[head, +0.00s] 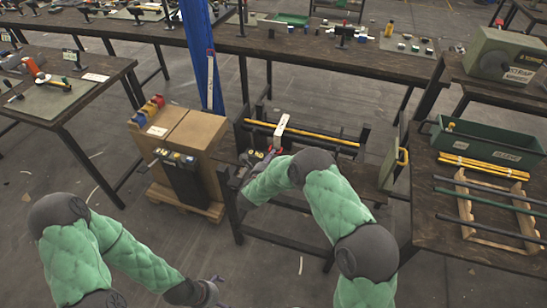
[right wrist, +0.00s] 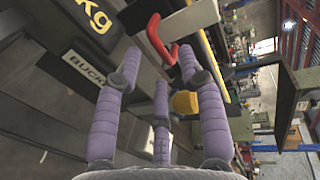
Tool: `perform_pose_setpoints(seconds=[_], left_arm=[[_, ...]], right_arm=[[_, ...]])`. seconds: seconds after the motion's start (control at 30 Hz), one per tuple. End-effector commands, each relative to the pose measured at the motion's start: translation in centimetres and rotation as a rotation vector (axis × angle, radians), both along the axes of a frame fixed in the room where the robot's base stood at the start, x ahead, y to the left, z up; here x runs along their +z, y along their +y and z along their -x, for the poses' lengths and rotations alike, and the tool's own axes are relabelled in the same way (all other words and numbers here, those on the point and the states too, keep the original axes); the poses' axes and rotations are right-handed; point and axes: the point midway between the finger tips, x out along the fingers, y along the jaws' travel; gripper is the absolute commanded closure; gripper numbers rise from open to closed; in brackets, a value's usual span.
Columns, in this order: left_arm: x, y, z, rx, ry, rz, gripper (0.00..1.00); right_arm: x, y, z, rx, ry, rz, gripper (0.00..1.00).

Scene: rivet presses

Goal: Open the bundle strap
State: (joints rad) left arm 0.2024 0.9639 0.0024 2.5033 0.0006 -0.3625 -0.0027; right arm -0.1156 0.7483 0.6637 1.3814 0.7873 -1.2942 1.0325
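The bundle is a set of yellow and dark rods (head: 310,136) lying in a dark rack. A pale strap or tag (head: 281,130) stands across the rods, with a red piece near its lower end. In the right wrist view a red lever (right wrist: 158,40) lies just ahead of my fingers, next to a label starting "BUCK" (right wrist: 85,68). My right gripper (right wrist: 160,62) is open, its purple fingers spread near the lever; I cannot tell whether they touch it. In the head view my forearm partly hides it. My left gripper (head: 217,291) is low at the bottom, fingers apart and empty.
A cardboard box (head: 190,134) on a pallet stands left of the rack, with a dark stand in front. A right-hand table holds a green bin (head: 488,141) and a wooden rod frame (head: 490,210). A blue post (head: 199,50) rises behind the box.

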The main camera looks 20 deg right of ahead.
Motion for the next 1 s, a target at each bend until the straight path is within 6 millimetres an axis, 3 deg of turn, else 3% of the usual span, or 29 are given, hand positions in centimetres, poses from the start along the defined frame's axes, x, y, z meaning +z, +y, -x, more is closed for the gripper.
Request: perform_pose_setpoints(seconds=[0.2, 0.6, 0.73, 1.0], left_arm=[[-0.6, 0.0, 0.0, 0.0, 0.0, 0.0, 0.0], [-0.7, 0.0, 0.0, 0.0, 0.0, 0.0, 0.0], [-0.7, 0.0, 0.0, 0.0, 0.0, 0.0, 0.0], [-0.6, 0.0, 0.0, 0.0, 0.0, 0.0, 0.0]], right_arm=[[-0.7, -1.3, -1.9, -0.001, 0.001, 0.0, 0.6], [-0.7, -1.6, -2.4, 0.001, 0.003, 0.0, 0.6], [-0.7, -1.6, -2.4, 0.001, 0.003, 0.0, 0.97], [-0.7, -1.6, -2.4, 0.001, 0.003, 0.0, 1.0]])
